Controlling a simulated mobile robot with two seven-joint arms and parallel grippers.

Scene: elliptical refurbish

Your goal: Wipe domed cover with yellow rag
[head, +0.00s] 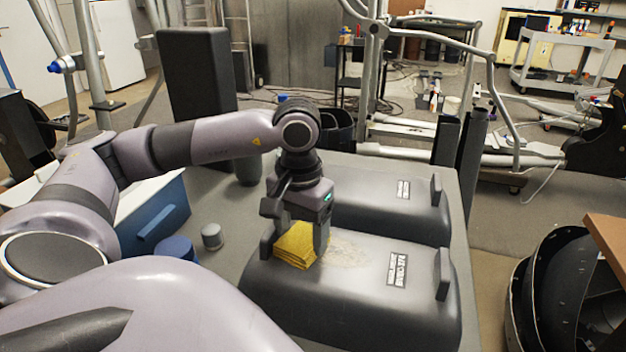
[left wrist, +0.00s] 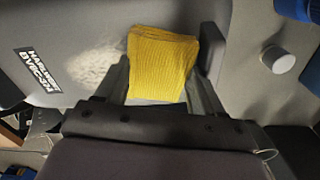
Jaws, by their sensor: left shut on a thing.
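The near domed cover (head: 345,305) is dark grey with a label and an upright tab at its right end. A pale dusty patch (head: 345,252) marks its top and also shows in the left wrist view (left wrist: 97,62). My left gripper (head: 298,240) is shut on the folded yellow rag (head: 294,246), at the left part of the near cover's top, just left of the patch. The rag fills the space between the fingers in the left wrist view (left wrist: 160,65). I cannot tell how firmly the rag presses on the cover. My right gripper is not in view.
A second domed cover (head: 375,205) lies behind the near one on the grey table (head: 225,262). A small grey cylinder (head: 212,236), a blue round item (head: 177,248) and a blue bin (head: 155,215) are at the left. Dark curved shells (head: 560,290) stand at the right.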

